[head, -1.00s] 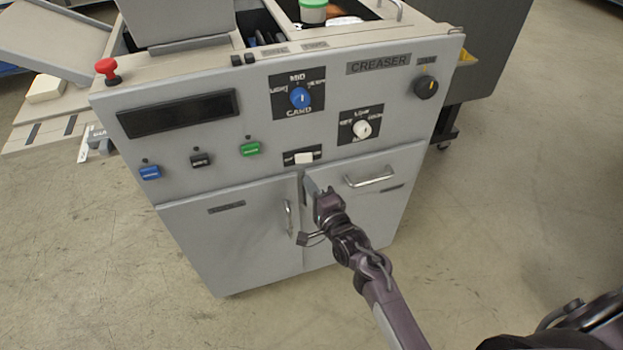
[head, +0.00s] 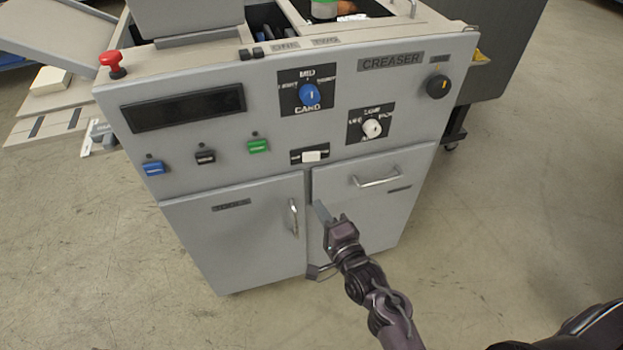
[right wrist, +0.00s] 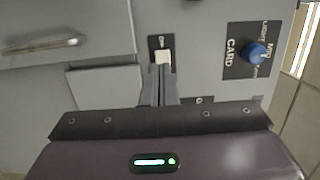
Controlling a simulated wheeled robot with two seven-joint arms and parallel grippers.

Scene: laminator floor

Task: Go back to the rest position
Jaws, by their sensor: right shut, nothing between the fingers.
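My right gripper (head: 322,212) is in front of the grey creaser machine (head: 225,185), below the white rocker switch (head: 311,157). Its fingers are shut with nothing between them. In the right wrist view the shut fingers (right wrist: 158,86) point toward the same white switch (right wrist: 162,57), with a gap that I cannot judge exactly. My left gripper is not in view.
A drawer handle (head: 377,177) and a door handle (head: 293,216) stick out. Floor (head: 520,200) at right is clear.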

